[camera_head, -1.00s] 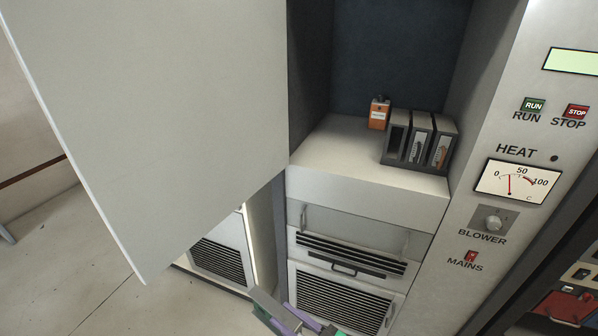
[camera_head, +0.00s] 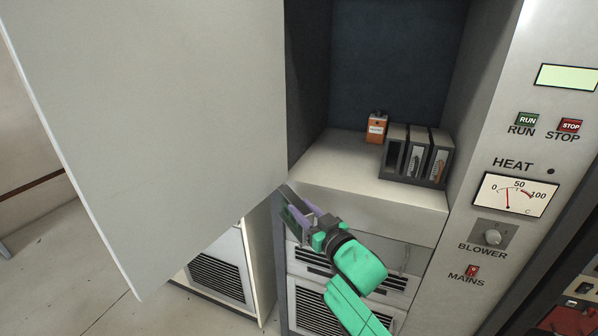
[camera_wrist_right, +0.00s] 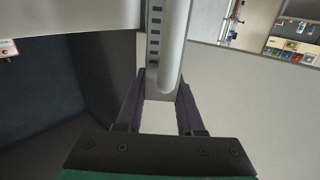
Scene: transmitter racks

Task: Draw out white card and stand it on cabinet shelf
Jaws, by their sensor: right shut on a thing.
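A dark holder (camera_head: 393,160) with upright slots stands on the cabinet shelf (camera_head: 335,165), at its right side. Its left slot looks empty. The middle slot holds a card with a white front (camera_head: 414,160), and the right slot holds one with an orange mark (camera_head: 437,164). My left gripper is not in view.
A small orange box (camera_head: 377,128) stands on the shelf just left of the holder. The front left of the shelf is bare. A control panel with a heat meter (camera_head: 508,196) borders the cabinet on the right. Vented drawers (camera_head: 312,312) are below.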

